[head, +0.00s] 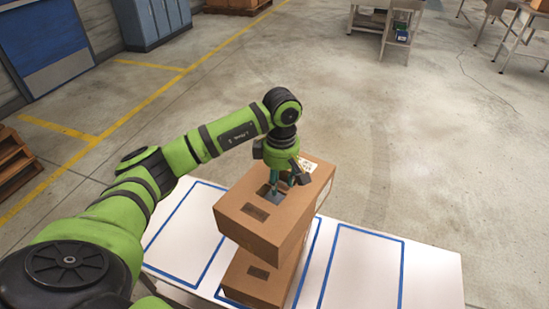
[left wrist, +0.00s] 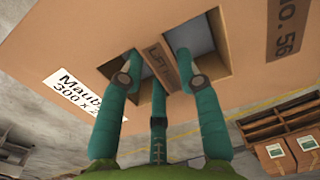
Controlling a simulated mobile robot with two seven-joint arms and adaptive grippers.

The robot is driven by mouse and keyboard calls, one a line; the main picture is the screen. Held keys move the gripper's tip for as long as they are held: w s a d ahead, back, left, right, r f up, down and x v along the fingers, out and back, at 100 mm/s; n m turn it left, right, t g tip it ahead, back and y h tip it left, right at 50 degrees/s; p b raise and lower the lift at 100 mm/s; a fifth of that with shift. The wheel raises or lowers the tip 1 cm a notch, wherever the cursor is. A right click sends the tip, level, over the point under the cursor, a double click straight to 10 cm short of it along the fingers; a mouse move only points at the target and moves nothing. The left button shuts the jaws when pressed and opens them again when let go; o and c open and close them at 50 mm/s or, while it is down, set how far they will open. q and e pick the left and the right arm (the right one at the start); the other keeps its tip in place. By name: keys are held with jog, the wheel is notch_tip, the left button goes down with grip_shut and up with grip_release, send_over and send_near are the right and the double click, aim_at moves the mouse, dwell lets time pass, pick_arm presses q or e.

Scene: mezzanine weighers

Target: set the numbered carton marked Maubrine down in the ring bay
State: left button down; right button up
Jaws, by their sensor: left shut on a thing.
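The brown carton marked Maub… and No. 56 (left wrist: 105,40) fills the upper part of the left wrist view; the rest of the name is hidden. It also shows in the head view (head: 240,212), a little skewed, above a lower brown carton (head: 255,278). I cannot tell whether the two touch. My left gripper (head: 283,183) is shut on the carton's top grip strip, with its fingers in the openings either side (left wrist: 158,72). The white table (head: 432,278) has blue-outlined bays; the lower carton stands in the middle one. No ring mark is visible. My right gripper is out of view.
The right bay (head: 362,270) and the visible part of the left bay (head: 187,236) are empty. Wooden pallets (head: 15,165) lie at the left edge. Open floor lies beyond the table, with benches (head: 385,25) far off.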

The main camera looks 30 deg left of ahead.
aim_at(278, 198)
pick_arm(q)
jog(key=shift+s+a+r+n, duration=0.1)
jog(key=shift+a+r+n, duration=0.2)
jog(key=shift+a+n, duration=0.5)
jog(key=shift+a+f+n+p, duration=0.15)
jog(key=shift+n+p, duration=0.15)
jog(key=shift+n, duration=0.2)
jog(key=shift+f, duration=0.15)
jog(key=shift+f+b, duration=0.4)
jog(key=shift+f, duration=0.15)
jog(key=shift+f+b, duration=0.4)
jog(key=shift+f, duration=0.5)
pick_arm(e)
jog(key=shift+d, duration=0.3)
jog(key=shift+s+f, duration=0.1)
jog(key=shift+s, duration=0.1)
